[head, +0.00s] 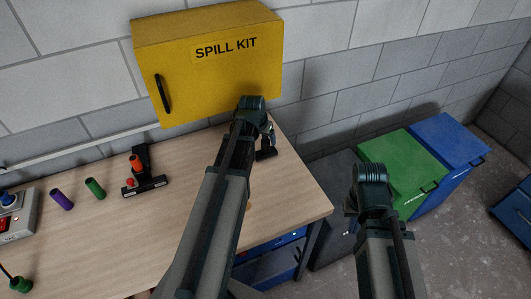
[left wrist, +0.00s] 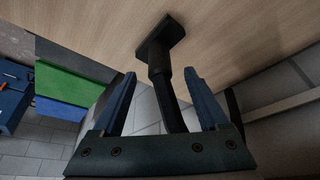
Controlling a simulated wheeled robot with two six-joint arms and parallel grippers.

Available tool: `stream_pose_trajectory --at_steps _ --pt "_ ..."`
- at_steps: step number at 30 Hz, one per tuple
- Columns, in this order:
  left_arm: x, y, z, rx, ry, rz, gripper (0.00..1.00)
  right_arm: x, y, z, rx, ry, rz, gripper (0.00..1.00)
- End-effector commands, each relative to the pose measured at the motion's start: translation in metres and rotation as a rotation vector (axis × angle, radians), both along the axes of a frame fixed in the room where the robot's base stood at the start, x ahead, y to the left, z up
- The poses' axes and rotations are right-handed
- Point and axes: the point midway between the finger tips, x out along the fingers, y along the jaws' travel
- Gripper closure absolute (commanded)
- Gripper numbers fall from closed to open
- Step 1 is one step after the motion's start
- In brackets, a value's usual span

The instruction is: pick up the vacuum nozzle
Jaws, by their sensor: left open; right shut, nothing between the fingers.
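The vacuum nozzle appears to be the black piece with a flat foot and a tube-like neck (left wrist: 159,38). It is at the right part of the table, mostly hidden behind my left arm in the head view, where its dark foot (head: 267,154) shows. My left gripper (head: 269,132) is open, and its fingers (left wrist: 160,76) stand on either side of the neck in the left wrist view. Some gap shows beside the neck; whether a finger touches it I cannot tell. My right gripper (head: 351,205) is shut and empty, off the table's right edge and largely hidden by its own wrist.
Green (head: 95,188) and purple (head: 62,199) cylinders and a control box (head: 20,222) are further left. A yellow cabinet (head: 205,70) is behind. Green (head: 402,165) and blue bins (head: 448,143) stand right.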

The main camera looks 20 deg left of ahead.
Motion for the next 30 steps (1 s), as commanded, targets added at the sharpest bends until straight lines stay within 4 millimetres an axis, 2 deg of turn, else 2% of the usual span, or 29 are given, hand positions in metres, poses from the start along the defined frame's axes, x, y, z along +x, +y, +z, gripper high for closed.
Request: stream_pose_trajectory --at_steps 12,22,30 --pt "0.017 0.001 -0.045 0.000 0.000 0.000 0.23 0.000 0.000 -0.045 0.000 0.000 -0.001 1.00" --pt "0.019 0.001 -0.047 0.000 0.000 0.000 0.23 0.000 0.000 -0.047 0.000 0.000 -0.001 1.00" --pt "0.019 0.001 -0.047 0.000 0.000 0.000 0.72 0.000 0.000 -0.047 0.000 0.000 -0.001 1.00"
